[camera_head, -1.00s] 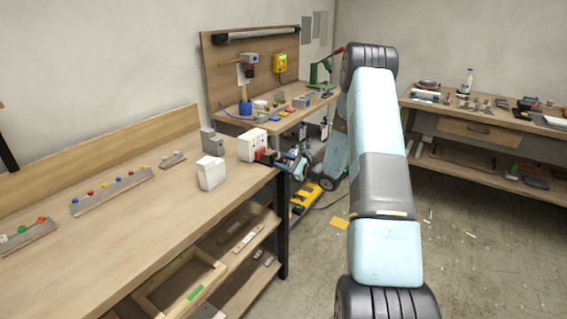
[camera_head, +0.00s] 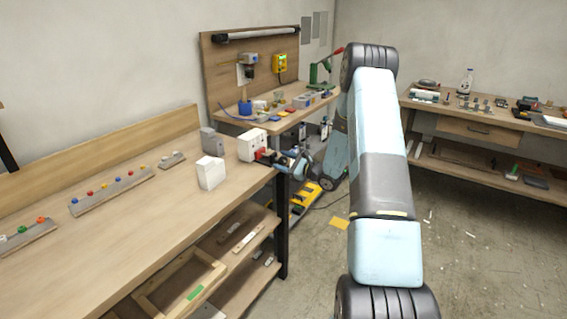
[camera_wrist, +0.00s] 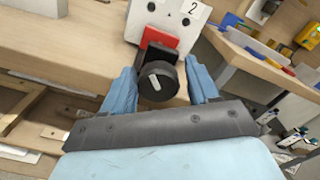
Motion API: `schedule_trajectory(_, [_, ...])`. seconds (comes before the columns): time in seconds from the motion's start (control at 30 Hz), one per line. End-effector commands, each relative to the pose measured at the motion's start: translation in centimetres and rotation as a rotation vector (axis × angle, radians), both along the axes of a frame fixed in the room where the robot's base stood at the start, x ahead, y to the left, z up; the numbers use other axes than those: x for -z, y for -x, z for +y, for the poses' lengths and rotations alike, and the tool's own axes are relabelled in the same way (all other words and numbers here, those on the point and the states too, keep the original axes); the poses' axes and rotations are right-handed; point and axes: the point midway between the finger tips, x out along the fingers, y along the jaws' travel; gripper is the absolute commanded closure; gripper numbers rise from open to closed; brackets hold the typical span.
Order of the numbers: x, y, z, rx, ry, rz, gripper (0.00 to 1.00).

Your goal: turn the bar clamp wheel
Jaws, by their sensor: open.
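The bar clamp wheel is a round black knob (camera_wrist: 158,80) with a white pointer mark, in the wrist view. It sits at the front of a red part (camera_wrist: 160,38) on a white block marked 2 (camera_wrist: 185,20). My gripper (camera_wrist: 160,88) is open, with one blue finger on each side of the knob. I cannot tell whether either finger touches it. In the head view the white block (camera_head: 252,146) stands near the bench's right end, and my gripper (camera_head: 282,160) reaches it from the right, hiding most of the knob.
A second white block (camera_head: 211,173) and a grey block (camera_head: 212,141) stand on the bench (camera_head: 130,215) close by. Strips with coloured pegs (camera_head: 112,191) lie farther left. A tool bench (camera_head: 300,112) is behind. Open shelves (camera_head: 235,245) lie below the bench edge.

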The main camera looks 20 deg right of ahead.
Motion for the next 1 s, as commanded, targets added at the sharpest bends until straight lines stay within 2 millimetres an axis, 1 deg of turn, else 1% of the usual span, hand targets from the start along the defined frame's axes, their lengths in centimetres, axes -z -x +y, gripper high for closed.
schedule_trajectory(0.03, [0.3, 0.1, 0.3, -0.005, -0.001, 0.006, 0.3])
schedule_trajectory(0.13, [0.3, 0.4, 0.1, -0.004, -0.001, 0.007, 0.3])
schedule_trajectory(0.27, [0.4, 1.3, -0.8, -0.002, -0.001, 0.009, 0.3])
schedule_trajectory(0.37, [0.3, 2.6, -1.8, 0.0, -0.001, 0.008, 0.3])
schedule_trajectory(0.7, [0.2, 7.8, -5.9, 0.002, -0.001, 0.003, 0.3])
schedule_trajectory(0.9, [0.2, 10.0, -7.6, 0.001, 0.0, 0.002, 0.3])
schedule_trajectory(1.0, [0.2, 10.6, -8.1, 0.001, 0.0, 0.001, 0.3])
